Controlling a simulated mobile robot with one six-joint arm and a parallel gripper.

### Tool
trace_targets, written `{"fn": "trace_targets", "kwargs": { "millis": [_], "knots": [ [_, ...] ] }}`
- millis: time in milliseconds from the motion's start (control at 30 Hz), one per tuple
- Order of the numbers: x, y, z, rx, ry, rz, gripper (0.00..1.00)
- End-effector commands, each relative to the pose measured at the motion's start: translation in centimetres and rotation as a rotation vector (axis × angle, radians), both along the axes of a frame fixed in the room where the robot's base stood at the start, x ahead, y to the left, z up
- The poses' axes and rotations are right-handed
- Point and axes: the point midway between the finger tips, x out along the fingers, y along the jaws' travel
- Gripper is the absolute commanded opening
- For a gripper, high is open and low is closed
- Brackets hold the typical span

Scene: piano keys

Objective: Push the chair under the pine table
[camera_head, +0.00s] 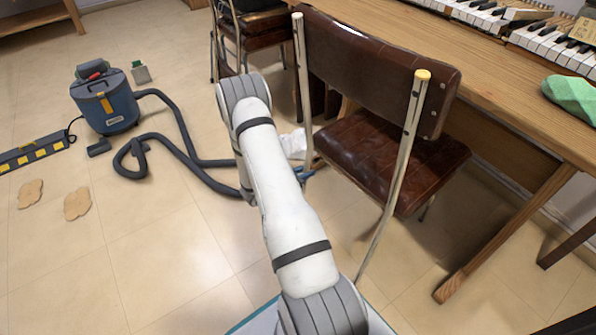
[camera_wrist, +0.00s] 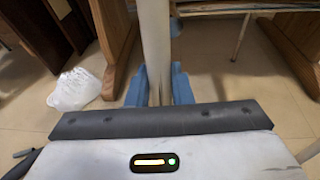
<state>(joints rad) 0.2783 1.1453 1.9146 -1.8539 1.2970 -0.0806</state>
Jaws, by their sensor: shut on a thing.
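The chair (camera_head: 375,160) has a brown leather seat and back on pale metal legs. In the head view my arm mostly hides the gripper; a bit of blue shows low by the chair's left leg.
Piano keys (camera_head: 550,45) and a green cloth-like item (camera_head: 570,98) lie on the table. A wooden table leg (camera_head: 500,240) slants down right of the chair. A white bag (camera_wrist: 76,90) lies left of the gripper. A blue vacuum (camera_head: 105,105) with a dark hose is at left.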

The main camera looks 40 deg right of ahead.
Motion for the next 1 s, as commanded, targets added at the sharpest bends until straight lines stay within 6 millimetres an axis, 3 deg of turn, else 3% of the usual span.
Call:
{"fn": "trace_targets", "kwargs": {
  "millis": [933, 967, 1000],
  "knots": [
    [-2.4, -2.3, 0.0, -0.001, 0.004, -0.008, 0.00],
    [-2.4, -2.3, 0.0, -0.001, 0.004, -0.008, 0.22],
    [-2.4, -2.3, 0.0, -0.001, 0.003, -0.008, 0.25]
  ]
}}
